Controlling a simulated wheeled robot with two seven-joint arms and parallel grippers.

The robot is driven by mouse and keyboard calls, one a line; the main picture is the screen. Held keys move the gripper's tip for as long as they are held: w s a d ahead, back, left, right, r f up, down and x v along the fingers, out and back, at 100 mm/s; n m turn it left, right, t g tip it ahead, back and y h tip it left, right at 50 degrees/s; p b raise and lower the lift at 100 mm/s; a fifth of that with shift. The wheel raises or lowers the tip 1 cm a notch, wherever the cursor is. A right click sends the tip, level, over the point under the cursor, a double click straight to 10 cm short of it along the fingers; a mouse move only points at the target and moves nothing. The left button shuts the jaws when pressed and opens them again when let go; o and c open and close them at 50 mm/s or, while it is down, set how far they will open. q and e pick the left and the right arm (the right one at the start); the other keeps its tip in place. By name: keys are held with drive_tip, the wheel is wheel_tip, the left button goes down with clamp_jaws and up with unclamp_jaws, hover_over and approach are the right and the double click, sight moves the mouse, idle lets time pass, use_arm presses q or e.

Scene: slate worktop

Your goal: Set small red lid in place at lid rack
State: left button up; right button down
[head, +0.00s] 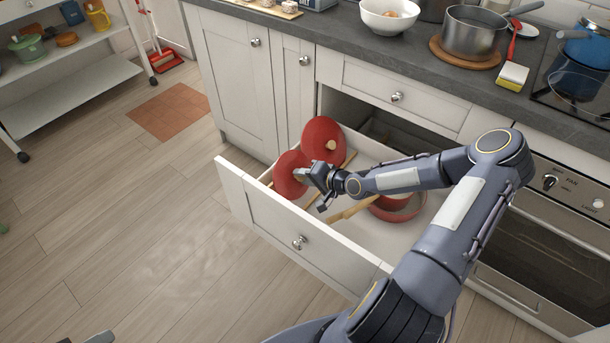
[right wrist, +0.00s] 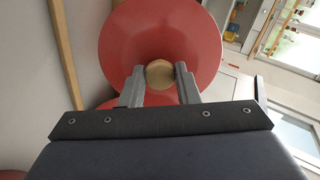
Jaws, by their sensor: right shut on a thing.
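The small red lid (head: 287,176) is upright at the left end of the open drawer. My right gripper (head: 302,175) is shut on its knob; the right wrist view shows the pale wooden knob (right wrist: 160,74) between the fingers and the red disc (right wrist: 150,30) beyond. A larger red lid (head: 318,132) with a wooden knob stands upright just behind it. Wooden bars of the lid rack (head: 315,197) show around the lids. Whether the small lid's edge rests in a slot is hidden. A grey piece at the bottom left edge may be my left gripper (head: 98,338); its jaws are unclear.
A red pan (head: 402,207) lies in the drawer (head: 262,214), partly behind my right arm. The worktop (head: 335,32) above holds a white bowl (head: 389,17) and a steel pot (head: 474,34). The oven (head: 545,250) is at the right.

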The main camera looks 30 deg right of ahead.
sight(301, 188)
drive_tip(key=shift+f+b, duration=1.9)
drive_tip(key=shift+f, duration=0.9)
drive_tip(key=c, duration=1)
unclamp_jaws()
drive_tip(key=p+v, duration=0.2)
drive_tip(key=v, duration=0.5)
drive_tip(key=shift+s+d+r, duration=0.15)
drive_tip(key=shift+s+r, duration=0.05)
drive_tip(key=shift+s, duration=0.05)
